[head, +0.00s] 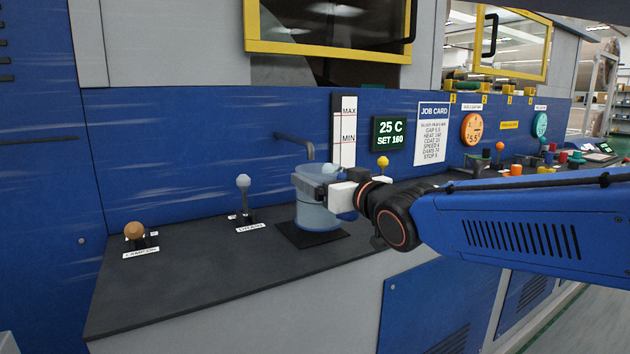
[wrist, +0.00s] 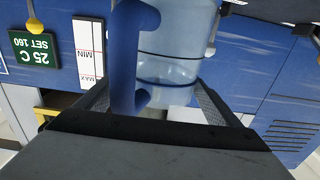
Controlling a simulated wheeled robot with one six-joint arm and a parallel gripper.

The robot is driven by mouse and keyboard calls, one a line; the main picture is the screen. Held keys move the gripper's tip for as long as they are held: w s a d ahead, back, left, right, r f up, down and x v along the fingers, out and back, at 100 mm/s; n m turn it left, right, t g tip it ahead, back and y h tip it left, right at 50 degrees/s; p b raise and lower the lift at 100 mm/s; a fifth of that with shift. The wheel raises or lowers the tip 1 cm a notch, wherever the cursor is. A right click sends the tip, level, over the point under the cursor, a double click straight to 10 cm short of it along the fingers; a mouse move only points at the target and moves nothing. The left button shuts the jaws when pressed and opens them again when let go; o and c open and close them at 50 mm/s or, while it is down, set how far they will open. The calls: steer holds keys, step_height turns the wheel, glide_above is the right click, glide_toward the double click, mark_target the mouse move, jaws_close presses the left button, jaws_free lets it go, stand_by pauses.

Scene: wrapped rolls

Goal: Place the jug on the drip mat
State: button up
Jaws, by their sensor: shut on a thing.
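The jug (head: 316,212) is a translucent blue vessel, upright, in the middle of the head view. Its blue handle (wrist: 124,62) and clear body (wrist: 178,45) fill the upper middle of the wrist view. My gripper (head: 336,192) comes from the right and is shut on the jug; the exact contact is partly hidden. The drip mat (head: 338,238) is a thin black square on the dark counter. The jug's base is over the mat, within its visible edges. I cannot tell whether it touches the mat or is slightly above it.
A grey spout (head: 294,138) bends down just behind the jug. A drain lever (head: 243,190) and a lamp knob (head: 135,231) stand to the left. A yellow-topped lever (head: 383,162) stands behind my wrist. The counter's front left (head: 190,290) is clear.

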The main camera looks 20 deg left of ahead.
steer(key=shift+w+a, duration=0.4)
steer(key=shift+a, duration=0.15)
steer(key=shift+w+a+f, duration=0.25)
steer(key=shift+w+a, duration=0.25)
steer(key=shift+a, duration=0.1)
steer(key=shift+w+a+f, duration=0.25)
steer(key=shift+w+a, duration=0.25)
steer(key=shift+a, duration=0.05)
steer(key=shift+f, duration=0.25)
steer(key=shift+f, duration=0.55)
steer(key=o, duration=1.7)
steer(key=shift+c, duration=0.2)
steer(key=shift+r, duration=0.15)
steer(key=v, duration=1.2)
steer(key=shift+r, duration=0.4)
